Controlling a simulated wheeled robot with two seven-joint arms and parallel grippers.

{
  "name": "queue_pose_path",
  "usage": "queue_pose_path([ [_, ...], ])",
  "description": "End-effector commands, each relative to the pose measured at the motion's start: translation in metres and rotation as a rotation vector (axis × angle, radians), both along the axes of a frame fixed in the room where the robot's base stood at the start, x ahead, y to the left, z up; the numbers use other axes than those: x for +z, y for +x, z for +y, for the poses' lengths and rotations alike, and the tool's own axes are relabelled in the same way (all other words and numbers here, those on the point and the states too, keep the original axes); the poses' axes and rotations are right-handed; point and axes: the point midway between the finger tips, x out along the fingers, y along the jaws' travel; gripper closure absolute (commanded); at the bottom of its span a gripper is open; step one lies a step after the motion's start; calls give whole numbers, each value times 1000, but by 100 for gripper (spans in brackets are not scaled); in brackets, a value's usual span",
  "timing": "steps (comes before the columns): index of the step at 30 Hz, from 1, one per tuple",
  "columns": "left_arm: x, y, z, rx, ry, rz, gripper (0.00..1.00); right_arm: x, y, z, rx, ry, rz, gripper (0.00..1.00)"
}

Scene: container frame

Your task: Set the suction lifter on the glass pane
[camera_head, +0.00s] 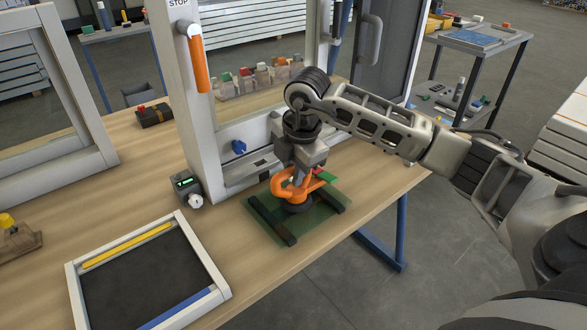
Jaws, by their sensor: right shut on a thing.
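The orange suction lifter (287,187) is held in my right gripper (299,180), which points down and is shut on it. The lifter's dark round cup (297,205) is at the green glass pane (270,215), over its middle. I cannot tell whether the cup touches the glass. The pane lies flat across two dark bars (274,222) on the wooden table. My gripper and the lifter hide part of the pane. My left gripper is not in view.
A grey-framed black tray (72,285) lies at the front left. A small device with a green display (185,184) stands left of the pane. A light upright frame (175,100) with an orange handle (197,62) rises behind. The table's front edge is close to the pane.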

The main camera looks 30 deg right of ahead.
Motion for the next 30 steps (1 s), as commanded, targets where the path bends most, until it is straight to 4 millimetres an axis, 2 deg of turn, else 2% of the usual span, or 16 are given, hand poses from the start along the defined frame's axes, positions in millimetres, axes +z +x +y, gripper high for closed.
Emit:
queue_pose_path([
  [3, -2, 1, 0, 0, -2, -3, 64, -2, 0, 0, 0, 1, -2, 100],
  [4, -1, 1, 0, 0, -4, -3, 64, -3, 0, 0, 0, 1, 0, 79],
  [6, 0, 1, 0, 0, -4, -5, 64, -2, 0, 0, 0, 0, 0, 60],
  [14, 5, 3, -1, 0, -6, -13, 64, -2, 0, 0, 0, 1, 0, 60],
  [19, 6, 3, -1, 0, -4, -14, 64, 10, -1, 0, 0, 1, -3, 60],
  [30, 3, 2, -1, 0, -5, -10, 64, 85, -15, -1, 1, 0, -6, 60],
])
